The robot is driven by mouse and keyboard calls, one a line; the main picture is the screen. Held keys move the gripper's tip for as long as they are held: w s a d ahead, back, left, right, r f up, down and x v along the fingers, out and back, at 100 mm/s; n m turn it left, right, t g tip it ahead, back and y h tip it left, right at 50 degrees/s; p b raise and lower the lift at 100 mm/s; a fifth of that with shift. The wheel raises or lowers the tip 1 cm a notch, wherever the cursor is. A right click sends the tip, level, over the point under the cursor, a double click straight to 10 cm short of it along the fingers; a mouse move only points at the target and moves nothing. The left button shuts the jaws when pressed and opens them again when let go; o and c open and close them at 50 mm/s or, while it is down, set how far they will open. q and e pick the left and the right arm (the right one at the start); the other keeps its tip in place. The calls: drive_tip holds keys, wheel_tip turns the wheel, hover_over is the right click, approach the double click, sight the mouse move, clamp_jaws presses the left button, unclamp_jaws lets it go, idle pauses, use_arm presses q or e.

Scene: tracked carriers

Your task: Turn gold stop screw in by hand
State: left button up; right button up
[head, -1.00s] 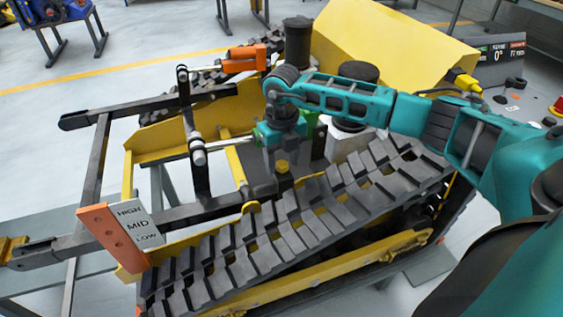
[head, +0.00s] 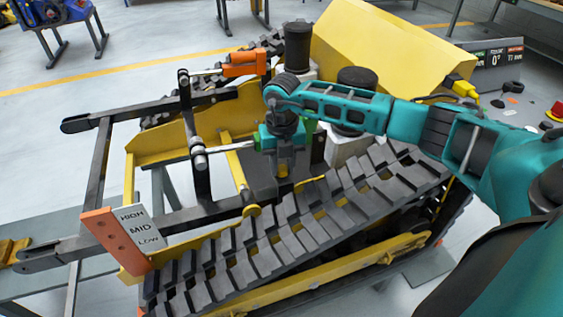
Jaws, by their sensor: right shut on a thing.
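The gold stop screw (head: 283,171) stands upright on a dark block on the carrier, just behind the near track. My right gripper (head: 283,163) points straight down over it and is shut on its upper part. The fingers hide most of the screw; only its lower gold part shows. My right arm reaches in from the right edge. My left gripper is not in the picture.
The near rubber track (head: 290,218) runs right below the gripper. A lift frame with silver cylinders stands to the left, with a HIGH/MID/LOW plate (head: 140,230). A yellow hood (head: 395,50) and a black capped post (head: 298,45) rise behind.

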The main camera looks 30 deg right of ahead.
drive_tip(key=m+p, duration=0.2)
drive_tip(key=m, duration=0.2)
drive_tip(key=shift+r, duration=0.2)
drive_tip(key=shift+f+m, duration=0.1)
drive_tip(key=shift+m, duration=0.6)
drive_tip(key=shift+f+m, duration=0.1)
drive_tip(key=shift+m, duration=0.4)
drive_tip(key=o, duration=1)
drive_tip(key=shift+m, duration=0.4)
wheel_tip(320, 180, up, 13)
drive_tip(key=shift+s, duration=0.1)
